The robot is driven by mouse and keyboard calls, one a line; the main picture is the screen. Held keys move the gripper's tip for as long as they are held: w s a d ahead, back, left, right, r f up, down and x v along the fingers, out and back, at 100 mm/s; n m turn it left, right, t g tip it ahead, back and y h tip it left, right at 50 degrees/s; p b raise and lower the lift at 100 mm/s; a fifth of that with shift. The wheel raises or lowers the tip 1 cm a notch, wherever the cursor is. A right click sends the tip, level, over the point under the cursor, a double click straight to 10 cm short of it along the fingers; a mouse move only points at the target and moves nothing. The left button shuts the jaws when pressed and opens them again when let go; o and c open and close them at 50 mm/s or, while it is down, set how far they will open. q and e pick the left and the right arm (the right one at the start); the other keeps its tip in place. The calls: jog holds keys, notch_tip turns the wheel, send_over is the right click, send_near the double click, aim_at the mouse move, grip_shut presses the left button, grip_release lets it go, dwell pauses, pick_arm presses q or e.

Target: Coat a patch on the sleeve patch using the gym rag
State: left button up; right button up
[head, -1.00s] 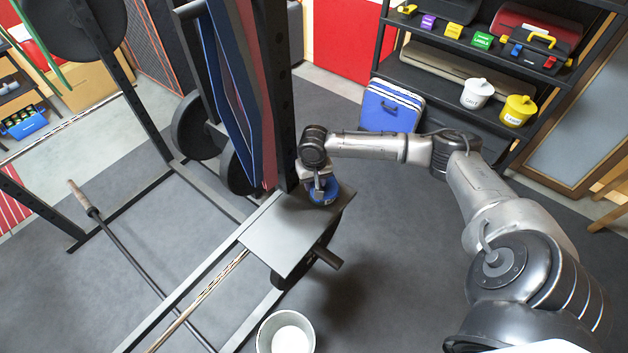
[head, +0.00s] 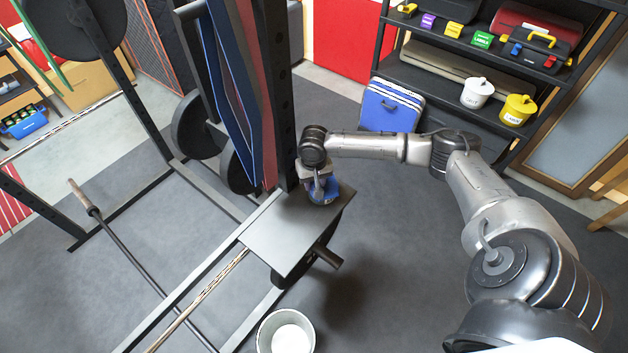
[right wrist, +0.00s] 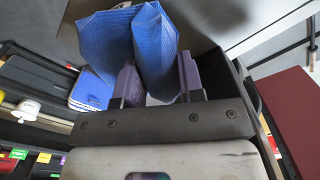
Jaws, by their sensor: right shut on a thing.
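The blue gym rag (head: 327,194) is at the far end of a flat dark plate (head: 287,243) on the rack. It also shows in the right wrist view (right wrist: 108,42), folded up around the fingers. My right gripper (head: 318,183) is shut on the rag, and its fingers partly hide in the cloth (right wrist: 158,82). The rag is at or just above the plate; I cannot tell whether they touch. A dark sleeve stub (head: 328,257) sticks out below the plate. I cannot make out a separate sleeve patch. My left gripper is not in view.
A rack upright (head: 281,100) with blue and red bands stands close left of my right gripper. A barbell (head: 130,250) lies left. A white-filled bucket (head: 287,332) stands below the plate. A shelf with jars (head: 477,93) is at the back right. The floor between is clear.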

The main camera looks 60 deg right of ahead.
dwell(0.4)
jog(key=shift+p, duration=0.35)
dwell(0.4)
jog(key=shift+f, duration=0.1)
dwell(0.9)
dwell(0.4)
jog(key=shift+p, duration=0.3)
notch_tip(320, 180, up, 3)
jog(key=p, duration=0.3)
jog(key=shift+f, duration=0.15)
notch_tip(320, 180, up, 4)
jog(key=p, duration=0.6)
jog(key=shift+r+p, duration=0.25)
jog(key=shift+p, duration=0.05)
